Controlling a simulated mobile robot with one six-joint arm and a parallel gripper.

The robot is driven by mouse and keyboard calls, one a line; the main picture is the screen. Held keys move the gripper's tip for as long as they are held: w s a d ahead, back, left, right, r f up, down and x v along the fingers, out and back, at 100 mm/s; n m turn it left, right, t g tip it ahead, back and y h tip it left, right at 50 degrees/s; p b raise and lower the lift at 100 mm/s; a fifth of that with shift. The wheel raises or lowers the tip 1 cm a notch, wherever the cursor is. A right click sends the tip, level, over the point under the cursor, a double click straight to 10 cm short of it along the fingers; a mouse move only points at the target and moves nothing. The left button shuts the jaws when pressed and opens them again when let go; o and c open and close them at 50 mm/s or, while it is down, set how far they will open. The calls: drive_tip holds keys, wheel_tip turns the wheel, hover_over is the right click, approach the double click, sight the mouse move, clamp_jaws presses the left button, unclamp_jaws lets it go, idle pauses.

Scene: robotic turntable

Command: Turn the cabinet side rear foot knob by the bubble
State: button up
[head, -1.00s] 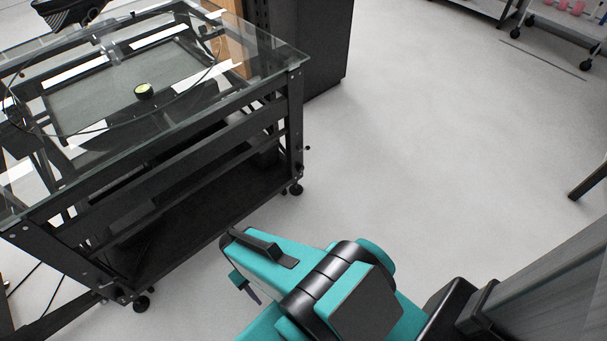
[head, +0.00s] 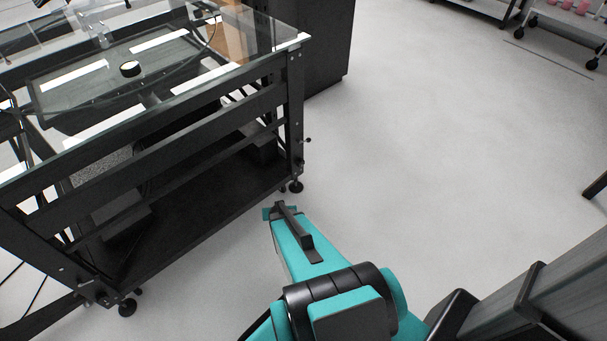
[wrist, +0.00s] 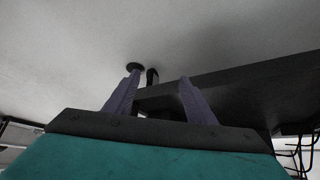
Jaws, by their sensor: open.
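The bubble level (head: 131,69) is a small round black-rimmed disc with a pale face, lying on the glass-topped black frame. A black foot (head: 295,187) stands under the frame's corner nearest the dark cabinet (head: 318,45). In the wrist view my gripper (wrist: 160,77) has two purple fingers spread apart with nothing held. A dark round foot pad (wrist: 135,67) lies just past the left fingertip, and a short dark post (wrist: 152,76) shows between the fingers. I cannot tell whether they touch.
The frame's dark lower shelf (head: 190,222) and its leg (head: 295,115) are close to my arm. Another foot (head: 128,306) stands at the lower left. A dark beam (wrist: 245,88) crosses the right of the wrist view.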

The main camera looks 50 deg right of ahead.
drive_tip(key=w+d+f+m+t+h+b, duration=0.1)
drive_tip(key=w+d+m+t+b, duration=0.2)
drive_tip(key=d, duration=0.6)
drive_tip(key=t+b, duration=0.6)
drive_tip(key=b, duration=0.3)
approach(302, 165)
drive_tip(key=s+a+f, duration=0.1)
drive_tip(key=a+f, duration=0.1)
drive_tip(key=s+d+t+b, duration=0.1)
drive_tip(key=s+t+y+b, duration=0.1)
drive_tip(key=s, duration=0.1)
drive_tip(key=s+d+t+y+b, duration=0.1)
drive_tip(key=s, duration=0.1)
drive_tip(key=shift+s+d+r, duration=0.1)
drive_tip(key=shift+s+d, duration=0.1)
drive_tip(key=shift+d, duration=0.1)
drive_tip(key=shift+w, duration=0.15)
drive_tip(key=w+b, duration=0.1)
drive_tip(key=w, duration=0.3)
drive_tip(key=w+d+b, duration=0.1)
drive_tip(key=w+b, duration=0.1)
drive_tip(key=w, duration=0.2)
drive_tip(key=w+d+b, duration=0.1)
drive_tip(key=w, duration=0.3)
drive_tip(key=shift+w+d+b, duration=0.2)
drive_tip(key=shift+w+b, duration=0.1)
drive_tip(key=shift+w, duration=0.35)
